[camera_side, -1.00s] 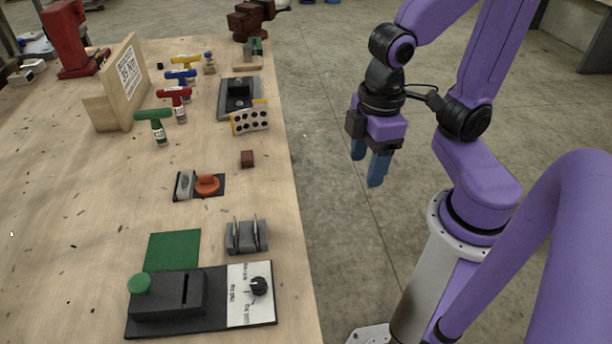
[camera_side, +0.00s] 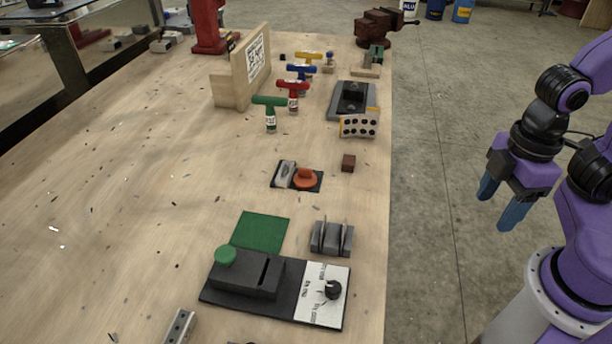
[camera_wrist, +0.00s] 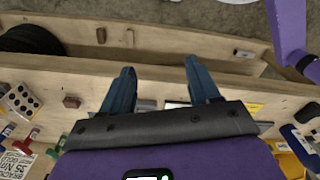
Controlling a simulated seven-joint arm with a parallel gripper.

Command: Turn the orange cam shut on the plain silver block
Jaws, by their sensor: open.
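The orange cam (camera_side: 305,178) is a round disc with a raised knob on a small dark plate on the table. The plain silver block (camera_side: 284,174) lies close to its left on the same plate; I cannot tell whether they touch. My gripper (camera_side: 495,213) is open and empty, pointing down beyond the table's right edge, well right of the cam. In the wrist view my gripper (camera_wrist: 160,70) shows two blue fingers spread apart with nothing between them. I cannot make out the cam or the silver block in the wrist view.
A small brown block (camera_side: 348,163) and a dotted plate (camera_side: 359,125) lie behind the cam. T-handled tools (camera_side: 270,112) stand behind.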

